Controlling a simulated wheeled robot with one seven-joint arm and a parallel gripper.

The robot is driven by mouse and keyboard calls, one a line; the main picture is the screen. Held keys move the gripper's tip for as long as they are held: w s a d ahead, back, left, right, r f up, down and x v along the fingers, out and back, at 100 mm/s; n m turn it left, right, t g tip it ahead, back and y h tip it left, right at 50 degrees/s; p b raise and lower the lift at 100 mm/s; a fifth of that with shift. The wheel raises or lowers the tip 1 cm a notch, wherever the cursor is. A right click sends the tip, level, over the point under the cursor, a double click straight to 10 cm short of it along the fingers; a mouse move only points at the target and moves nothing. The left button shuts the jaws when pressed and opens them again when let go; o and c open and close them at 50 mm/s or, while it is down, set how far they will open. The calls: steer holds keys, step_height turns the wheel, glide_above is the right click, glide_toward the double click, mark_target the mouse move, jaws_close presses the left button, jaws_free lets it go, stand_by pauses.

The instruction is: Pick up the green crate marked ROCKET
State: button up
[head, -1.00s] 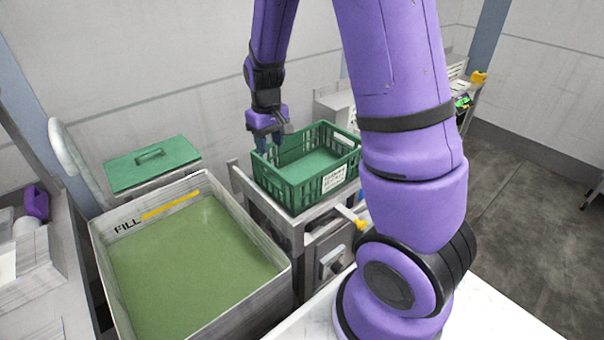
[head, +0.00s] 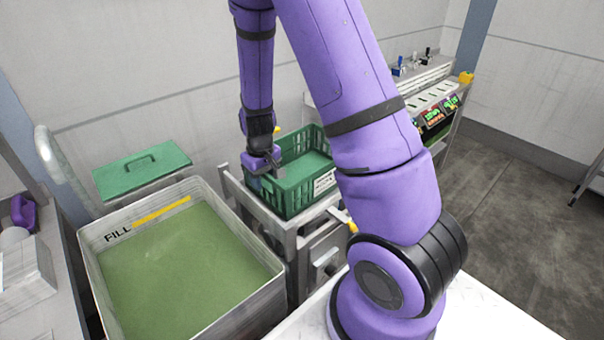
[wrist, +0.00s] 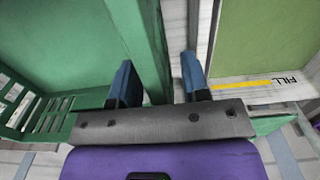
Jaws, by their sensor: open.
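The green crate (head: 290,197) is a slatted open box on a metal stand, seen just right of the tank in the head view. It carries a white label whose lettering is too small to read. My gripper (wrist: 158,60) is open at the crate's left wall. In the wrist view one blue finger is on the crate's inner side and the other outside, with the green wall (wrist: 150,45) between them. The crate looks empty. In the head view my gripper (head: 264,170) hides part of that wall, and its fingertips are hard to make out.
A tank (head: 276,281) of green liquid marked FILL stands close to the left of the crate. A green lid with a handle (head: 142,170) lies behind it. A metal stand (head: 290,236) bears the crate. A counter with a lit display (head: 437,113) is at the back right.

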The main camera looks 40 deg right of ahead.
jaws_close()
steer(key=shift+r, duration=0.15)
